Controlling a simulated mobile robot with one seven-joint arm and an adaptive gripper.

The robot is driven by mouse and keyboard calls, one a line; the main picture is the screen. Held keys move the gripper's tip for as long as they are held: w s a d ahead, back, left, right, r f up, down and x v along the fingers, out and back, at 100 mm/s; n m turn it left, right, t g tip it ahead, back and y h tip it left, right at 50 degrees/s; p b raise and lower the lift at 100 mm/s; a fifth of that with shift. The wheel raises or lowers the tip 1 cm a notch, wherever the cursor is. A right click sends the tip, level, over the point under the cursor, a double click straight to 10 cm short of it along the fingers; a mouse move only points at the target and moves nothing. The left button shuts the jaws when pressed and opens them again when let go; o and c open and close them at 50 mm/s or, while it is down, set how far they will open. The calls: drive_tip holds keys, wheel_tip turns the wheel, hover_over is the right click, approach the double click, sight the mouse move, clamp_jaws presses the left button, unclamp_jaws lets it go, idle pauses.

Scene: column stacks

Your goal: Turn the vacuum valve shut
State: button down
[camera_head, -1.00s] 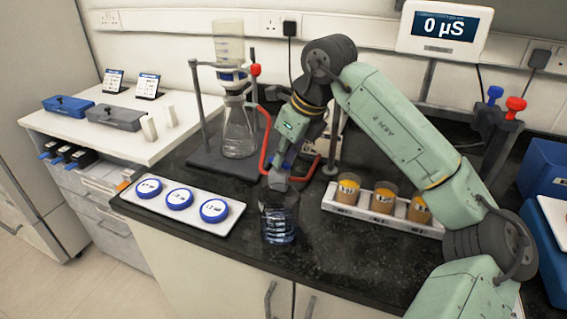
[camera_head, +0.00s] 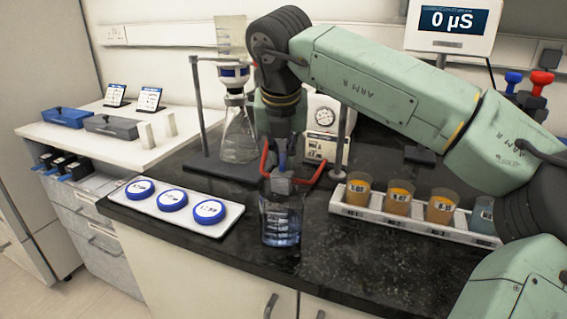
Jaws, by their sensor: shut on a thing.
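My gripper (camera_head: 281,184) points down over the counter and is shut on a clear glass beaker (camera_head: 281,222) at its top. The beaker is upright, has white markings and looks bluish near the base. I cannot tell whether it touches the counter. Behind my arm, the vacuum pump (camera_head: 323,118) has a round white gauge. A red hose (camera_head: 319,171) shows on both sides of my gripper. A glass filter flask (camera_head: 239,138) stands on a dark stand at the left of my arm. I cannot make out the vacuum valve; my arm hides part of this area.
A white tray (camera_head: 222,225) with three blue-lidded dishes lies left of the beaker. A white rack (camera_head: 385,219) with several labelled cups, mostly orange, stands to the right. A meter (camera_head: 452,45) reads 0 µS. The dark counter (camera_head: 370,268) is clear at front right.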

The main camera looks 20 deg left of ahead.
drive_tip(key=shift+a+m+h, duration=0.2)
drive_tip(key=shift+m+h, duration=0.6)
drive_tip(key=shift+m, duration=1.3)
drive_tip(key=c, duration=1.7)
unclamp_jaws()
drive_tip(key=v, duration=0.7)
drive_tip(key=shift+s+r, duration=0.15)
drive_tip(key=shift+r, duration=0.1)
